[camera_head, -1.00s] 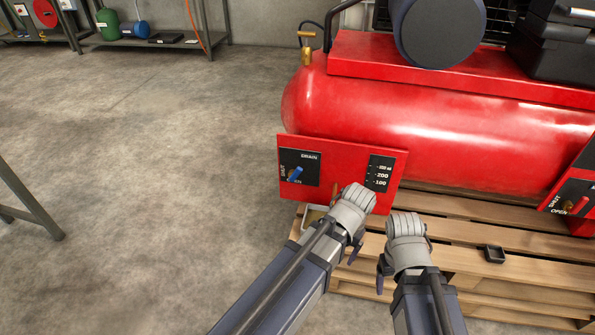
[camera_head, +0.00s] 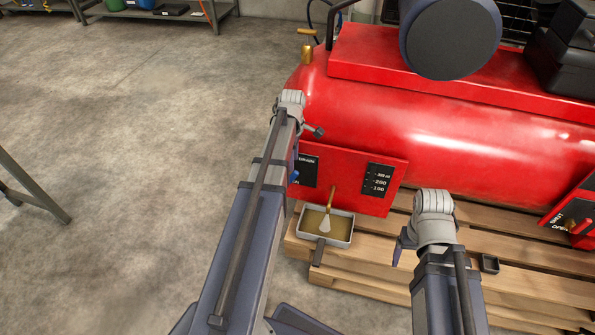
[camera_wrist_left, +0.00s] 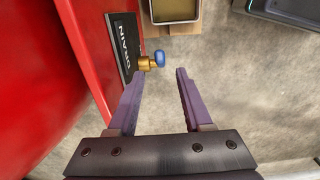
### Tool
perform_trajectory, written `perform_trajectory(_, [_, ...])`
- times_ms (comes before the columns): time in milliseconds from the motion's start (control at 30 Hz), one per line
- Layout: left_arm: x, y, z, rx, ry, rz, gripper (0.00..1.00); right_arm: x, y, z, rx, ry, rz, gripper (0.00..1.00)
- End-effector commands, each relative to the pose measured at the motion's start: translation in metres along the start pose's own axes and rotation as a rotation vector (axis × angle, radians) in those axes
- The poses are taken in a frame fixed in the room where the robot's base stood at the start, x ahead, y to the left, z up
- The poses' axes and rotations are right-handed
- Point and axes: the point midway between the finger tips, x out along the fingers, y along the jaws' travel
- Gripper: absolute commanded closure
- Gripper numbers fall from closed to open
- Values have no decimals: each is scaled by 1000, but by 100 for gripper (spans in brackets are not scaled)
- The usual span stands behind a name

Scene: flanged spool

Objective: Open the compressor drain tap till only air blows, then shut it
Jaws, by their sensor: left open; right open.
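The drain panel (camera_head: 308,170) is on the red compressor's front. Its blue tap handle (camera_head: 294,175) is partly hidden by my left arm. In the left wrist view the handle (camera_wrist_left: 159,58) sits on a brass valve (camera_wrist_left: 145,65), just beyond and between the tips of my open left gripper (camera_wrist_left: 160,76), apart from them. Below, a brass outlet pipe (camera_head: 330,198) points down at a metal tray (camera_head: 343,240) with brownish liquid; a pale patch under the pipe looks like outflow. My right gripper (camera_head: 400,248) is by the pallet, mostly hidden by its wrist.
The compressor (camera_head: 430,120) stands on a wooden pallet (camera_head: 400,275). A second panel (camera_head: 575,217) with a red lever is at the right. A small black box (camera_head: 489,264) lies on the pallet. A metal-legged bench (camera_head: 40,200) stands left. The floor between is clear.

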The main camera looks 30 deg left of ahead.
Motion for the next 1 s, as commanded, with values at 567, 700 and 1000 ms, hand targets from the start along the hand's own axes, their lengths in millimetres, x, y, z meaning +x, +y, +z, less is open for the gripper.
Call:
perform_trajectory(567, [48, 0, 1, 5, 0, 0, 50, 48, -4, -3, -4, 1, 5, 22])
perform_trajectory(700, [66, 0, 1, 5, 0, 0, 50, 65, -6, -4, -6, 2, 5, 22])
perform_trajectory(1000, [79, 0, 1, 5, 0, 0, 50, 79, -7, -5, -11, 3, 3, 22])
